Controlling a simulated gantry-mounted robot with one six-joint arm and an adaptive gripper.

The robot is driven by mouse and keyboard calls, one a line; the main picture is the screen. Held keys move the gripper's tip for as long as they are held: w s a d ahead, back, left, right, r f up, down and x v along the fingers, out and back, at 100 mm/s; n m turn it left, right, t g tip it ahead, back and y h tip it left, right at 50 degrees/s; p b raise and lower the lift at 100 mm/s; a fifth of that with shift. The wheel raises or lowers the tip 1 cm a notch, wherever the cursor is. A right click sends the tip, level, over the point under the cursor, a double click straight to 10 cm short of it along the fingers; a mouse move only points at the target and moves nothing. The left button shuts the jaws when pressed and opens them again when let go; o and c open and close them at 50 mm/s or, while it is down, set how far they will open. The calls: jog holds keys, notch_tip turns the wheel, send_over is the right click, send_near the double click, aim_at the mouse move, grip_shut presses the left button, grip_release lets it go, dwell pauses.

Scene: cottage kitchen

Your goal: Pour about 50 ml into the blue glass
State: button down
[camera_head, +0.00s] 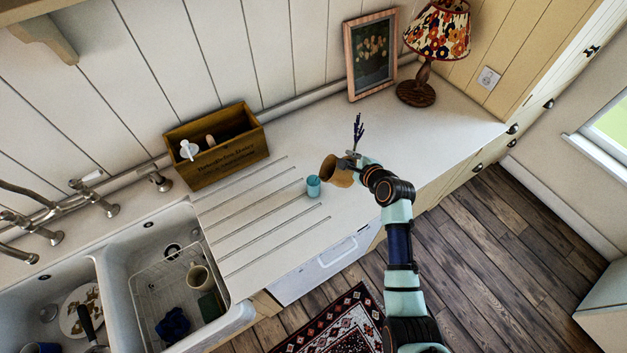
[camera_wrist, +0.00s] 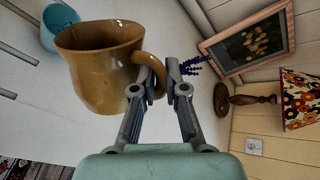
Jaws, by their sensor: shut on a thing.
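A small blue glass (camera_head: 313,186) stands upright on the white counter by the draining grooves. It also shows at the upper left of the wrist view (camera_wrist: 50,38). My gripper (camera_head: 350,160) is shut on the handle of a brown mug (camera_head: 334,172). In the wrist view the mug (camera_wrist: 98,70) fills the upper left, with my gripper's fingers (camera_wrist: 160,82) at its handle. The mug is tilted, its mouth toward the blue glass, and lies close to the glass's right side. I cannot see any liquid leaving it, and the inside of the glass is too small to read.
A wooden box (camera_head: 217,150) stands behind the glass, against the wall. A lavender sprig (camera_head: 358,132) is just behind my gripper. A framed picture (camera_head: 371,55) and a lamp (camera_head: 438,45) stand at the back right. A double sink (camera_head: 215,255) with a dish rack is at the left.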

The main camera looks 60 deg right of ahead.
jog(key=shift+w+a+r+n+g+p, duration=0.2)
jog(key=shift+w+r+n+g+p, duration=0.1)
jog(key=shift+w+r+p, duration=0.25)
dwell(1.1)
jog(key=shift+m+t, duration=0.6)
jog(key=shift+m, duration=0.1)
jog(key=s+f+b, duration=0.1)
jog(key=b, duration=0.1)
jog(key=s+d+f+b, duration=0.1)
jog(key=f+b, duration=0.1)
jog(key=shift+f, duration=0.2)
jog(key=shift+s+d+r+m+t, duration=0.15)
jog(key=shift+s+m+t, duration=0.15)
jog(key=shift+s+t, duration=0.2)
jog(key=shift+w, duration=0.2)
jog(key=s+f+m+b, duration=0.1)
jog(key=b, duration=0.1)
jog(key=s+d+f+t+b, duration=0.1)
jog(key=b, duration=0.1)
jog(key=s+f+m+t+b, duration=0.1)
jog(key=f+b, duration=0.1)
jog(key=b, duration=0.1)
jog(key=shift+s+d+m, duration=0.3)
jog(key=shift+d, duration=0.1)
